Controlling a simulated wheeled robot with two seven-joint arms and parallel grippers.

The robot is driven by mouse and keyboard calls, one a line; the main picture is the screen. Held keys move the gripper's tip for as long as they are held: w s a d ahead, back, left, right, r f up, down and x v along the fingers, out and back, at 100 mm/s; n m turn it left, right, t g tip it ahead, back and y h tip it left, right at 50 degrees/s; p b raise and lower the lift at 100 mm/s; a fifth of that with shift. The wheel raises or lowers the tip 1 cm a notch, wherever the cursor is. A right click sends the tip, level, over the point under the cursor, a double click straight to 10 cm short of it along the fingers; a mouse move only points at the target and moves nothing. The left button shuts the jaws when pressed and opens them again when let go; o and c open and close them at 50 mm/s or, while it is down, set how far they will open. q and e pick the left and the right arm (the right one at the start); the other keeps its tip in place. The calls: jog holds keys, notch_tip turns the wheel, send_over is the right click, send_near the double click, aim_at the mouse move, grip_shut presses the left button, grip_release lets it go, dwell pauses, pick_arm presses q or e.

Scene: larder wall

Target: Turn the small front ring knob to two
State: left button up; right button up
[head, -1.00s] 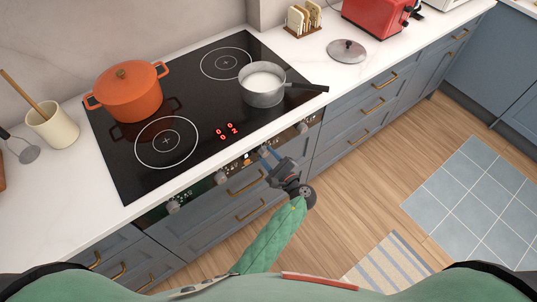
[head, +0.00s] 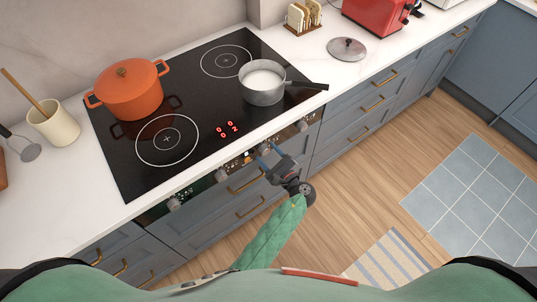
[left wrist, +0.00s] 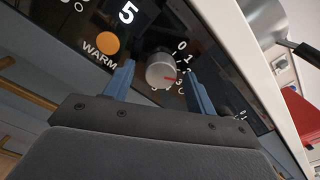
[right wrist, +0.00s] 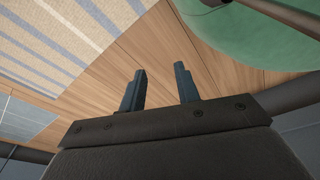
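In the left wrist view, a round silver knob (left wrist: 161,72) with a red pointer mark sits on the black control panel (left wrist: 145,25). My left gripper (left wrist: 158,68) is open, one finger on each side of the knob, with visible gaps. In the head view my left gripper (head: 267,156) is at the oven front and hides this knob. Red digits (head: 229,130) on the hob include a 2. My right gripper (right wrist: 160,88) is open and empty above the floor.
Other knobs (head: 221,175) line the panel, with an orange WARM button (left wrist: 108,42) beside a display reading 5. An orange pot (head: 130,92) and a saucepan (head: 263,95) stand on the black hob (head: 190,85).

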pick_arm(q)
jog(key=shift+s+d+f+b, duration=0.1)
jog(key=shift+s+d+b, duration=0.2)
jog(key=shift+s+b, duration=0.1)
jog(key=b+v, duration=0.2)
jog(key=v, duration=0.5)
jog(key=shift+b, duration=0.4)
pick_arm(e)
jog(key=w+a+r, duration=0.2)
jog(key=w+r, duration=0.2)
jog(key=w, duration=0.2)
jog(key=shift+a, duration=0.3)
pick_arm(q)
jog(key=shift+w, duration=0.1)
pick_arm(e)
jog(key=shift+f, duration=0.1)
